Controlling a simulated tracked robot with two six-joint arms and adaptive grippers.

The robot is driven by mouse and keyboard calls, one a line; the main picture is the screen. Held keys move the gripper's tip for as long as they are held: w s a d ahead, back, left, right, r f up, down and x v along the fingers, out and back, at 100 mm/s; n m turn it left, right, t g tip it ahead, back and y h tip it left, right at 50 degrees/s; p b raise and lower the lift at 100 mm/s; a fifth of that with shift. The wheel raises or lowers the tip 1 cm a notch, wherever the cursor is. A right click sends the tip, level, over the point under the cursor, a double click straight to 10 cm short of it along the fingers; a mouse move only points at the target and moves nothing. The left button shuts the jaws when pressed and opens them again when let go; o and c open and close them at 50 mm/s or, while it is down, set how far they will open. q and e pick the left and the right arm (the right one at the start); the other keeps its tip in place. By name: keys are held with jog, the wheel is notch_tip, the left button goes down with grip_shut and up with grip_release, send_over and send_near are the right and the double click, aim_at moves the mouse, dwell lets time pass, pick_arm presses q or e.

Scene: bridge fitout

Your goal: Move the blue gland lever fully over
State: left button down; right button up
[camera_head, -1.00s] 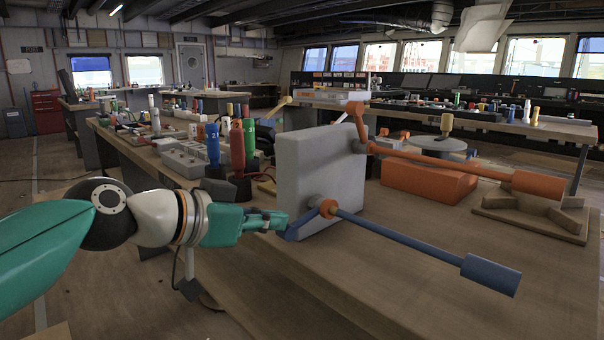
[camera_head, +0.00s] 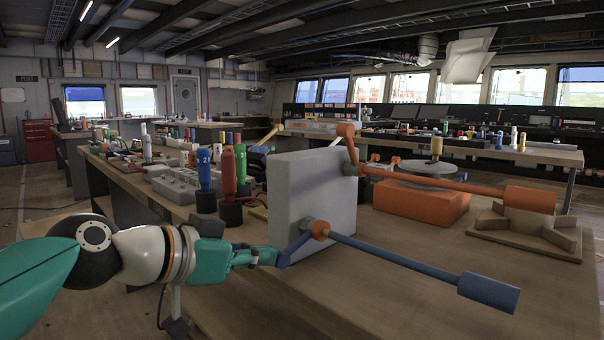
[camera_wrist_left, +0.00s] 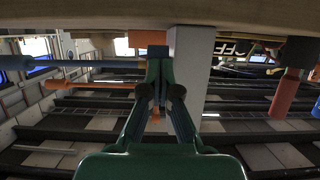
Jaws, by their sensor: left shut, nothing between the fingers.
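The blue gland lever (camera_head: 400,262) is a long blue rod with a thick blue handle at its lower right end. It runs from an orange hub (camera_head: 320,230) low on a grey block (camera_head: 310,195). A short blue arm (camera_head: 295,248) slopes down left from the hub. My left gripper (camera_head: 268,256) is shut and empty, its tips close beside that short arm; I cannot tell whether they touch. My right gripper is not in view.
An orange lever (camera_head: 440,182) extends right from the block's upper part, above the blue one. An orange box (camera_head: 420,205) and a wooden cradle (camera_head: 520,238) stand behind. Colored upright handles (camera_head: 228,170) stand left of the block. The bench top (camera_head: 420,315) at front right is clear.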

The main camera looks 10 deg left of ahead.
pick_arm(q)
jog(key=f+p+v, duration=0.1)
jog(key=f+v, duration=0.1)
jog(key=v, duration=0.9)
jog(key=shift+s+a, duration=0.4)
jog(key=shift+a, duration=0.05)
